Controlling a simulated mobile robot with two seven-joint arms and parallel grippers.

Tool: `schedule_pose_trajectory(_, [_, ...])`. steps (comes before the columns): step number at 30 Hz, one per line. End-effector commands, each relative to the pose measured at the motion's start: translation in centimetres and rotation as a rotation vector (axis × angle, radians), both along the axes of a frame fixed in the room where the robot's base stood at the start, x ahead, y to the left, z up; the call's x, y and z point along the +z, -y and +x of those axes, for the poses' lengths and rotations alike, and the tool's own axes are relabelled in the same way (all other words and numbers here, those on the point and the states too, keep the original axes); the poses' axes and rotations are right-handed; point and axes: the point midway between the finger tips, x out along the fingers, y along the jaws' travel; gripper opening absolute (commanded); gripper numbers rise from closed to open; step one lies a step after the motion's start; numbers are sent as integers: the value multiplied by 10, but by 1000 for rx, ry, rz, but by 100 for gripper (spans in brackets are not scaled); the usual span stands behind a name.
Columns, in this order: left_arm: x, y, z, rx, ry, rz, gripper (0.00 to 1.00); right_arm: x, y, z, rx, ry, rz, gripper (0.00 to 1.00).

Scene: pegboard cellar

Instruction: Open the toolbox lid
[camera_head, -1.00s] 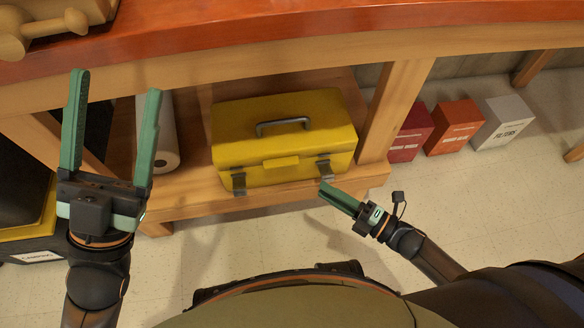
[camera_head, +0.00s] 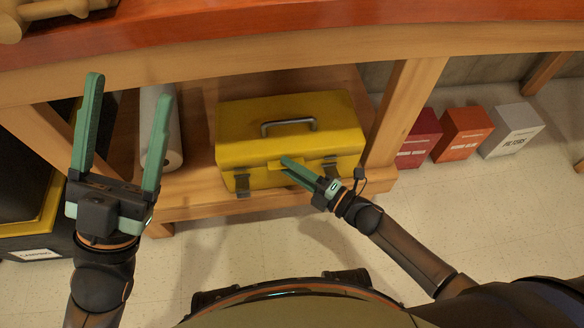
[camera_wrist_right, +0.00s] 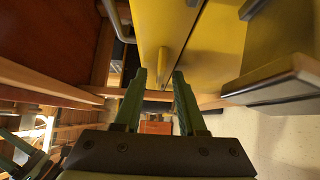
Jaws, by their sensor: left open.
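The yellow toolbox (camera_head: 240,125) sits on the lower shelf with its lid shut. A grey handle (camera_head: 288,126) is on top of the lid, and grey latches (camera_head: 242,184) are on the front. My right gripper (camera_head: 286,167) is at the middle of the toolbox front, by the lid's front tab. In the right wrist view its fingers (camera_wrist_right: 160,76) are apart, with the yellow tab (camera_wrist_right: 162,62) showing between their tips. I cannot tell whether they touch it. My left gripper (camera_head: 130,88) is open and empty, left of the toolbox.
A white paper roll (camera_head: 160,130) stands left of the toolbox. A wooden table leg (camera_head: 397,120) is close on its right. Red, orange and white boxes (camera_head: 515,130) sit on the floor further right. The bench top (camera_head: 300,28) overhangs the shelf. The floor in front is clear.

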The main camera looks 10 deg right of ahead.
Motion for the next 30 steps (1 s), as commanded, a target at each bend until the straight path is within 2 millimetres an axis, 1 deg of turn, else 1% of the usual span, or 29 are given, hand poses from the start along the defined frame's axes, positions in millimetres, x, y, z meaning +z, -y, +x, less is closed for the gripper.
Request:
schedule_pose_trajectory(2, [0, 0, 0, -1, 0, 1, 72, 0, 0, 0, 0, 0, 0, 40])
schedule_pose_trajectory(13, [0, 1, 0, -2, 1, 2, 72, 0, 0, 0, 0, 1, 1, 0])
schedule_pose_trajectory(30, [0, 1, 0, -3, 2, 3, 72, 0, 0, 0, 0, 1, 1, 0])
